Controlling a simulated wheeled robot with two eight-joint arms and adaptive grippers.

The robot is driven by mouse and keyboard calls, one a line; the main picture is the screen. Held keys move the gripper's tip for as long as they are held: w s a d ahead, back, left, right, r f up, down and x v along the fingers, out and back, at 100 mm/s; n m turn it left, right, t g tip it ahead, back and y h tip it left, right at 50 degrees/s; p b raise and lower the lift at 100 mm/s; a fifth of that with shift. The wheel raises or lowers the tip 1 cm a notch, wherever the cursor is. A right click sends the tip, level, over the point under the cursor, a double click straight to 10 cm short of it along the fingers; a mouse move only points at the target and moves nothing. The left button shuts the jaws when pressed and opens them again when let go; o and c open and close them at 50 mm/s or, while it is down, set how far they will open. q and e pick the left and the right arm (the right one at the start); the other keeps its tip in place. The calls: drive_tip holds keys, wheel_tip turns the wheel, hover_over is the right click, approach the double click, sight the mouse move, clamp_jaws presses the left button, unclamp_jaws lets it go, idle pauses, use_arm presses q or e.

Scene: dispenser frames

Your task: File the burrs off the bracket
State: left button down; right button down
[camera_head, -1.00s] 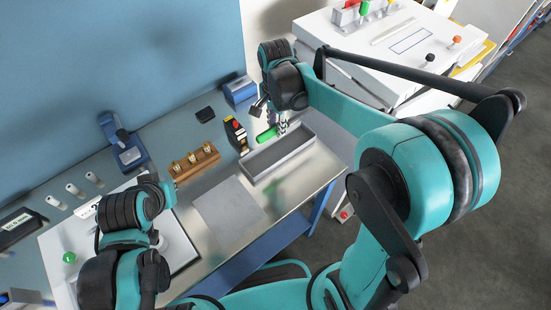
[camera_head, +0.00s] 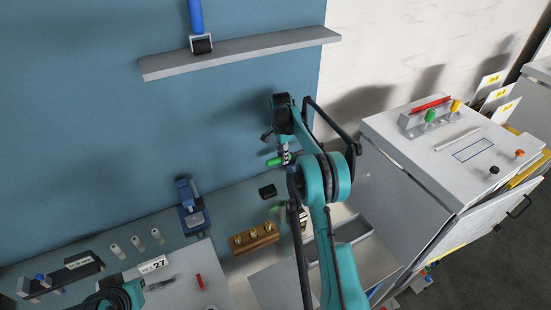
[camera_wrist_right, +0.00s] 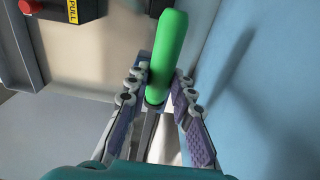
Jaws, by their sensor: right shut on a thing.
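My right gripper (camera_head: 284,153) is raised above the bench near the blue back wall. It is shut on a green-handled tool (camera_head: 276,161), seen close up in the right wrist view as a green handle (camera_wrist_right: 168,50) between the fingers. A grey metal shank seems to run back between the fingers; whether it is a file I cannot tell. A blue vise-like fixture (camera_head: 193,212) stands on the bench to the left. I cannot make out the bracket for certain. My left arm shows at the bottom left; its fingers are too unclear to read.
A grey tray (camera_head: 352,230) is partly behind my right arm. A shelf (camera_head: 240,53) juts from the wall. A white cabinet (camera_head: 450,150) stands right.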

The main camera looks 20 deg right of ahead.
drive_tip(key=shift+f, duration=0.15)
drive_tip(key=shift+f+b, duration=2.5)
drive_tip(key=shift+f, duration=1.1)
drive_tip(key=shift+f+b, duration=0.45)
drive_tip(key=shift+f, duration=0.25)
drive_tip(key=shift+s+a+r, duration=0.15)
drive_tip(key=shift+a, duration=1.15)
drive_tip(key=shift+a, duration=0.1)
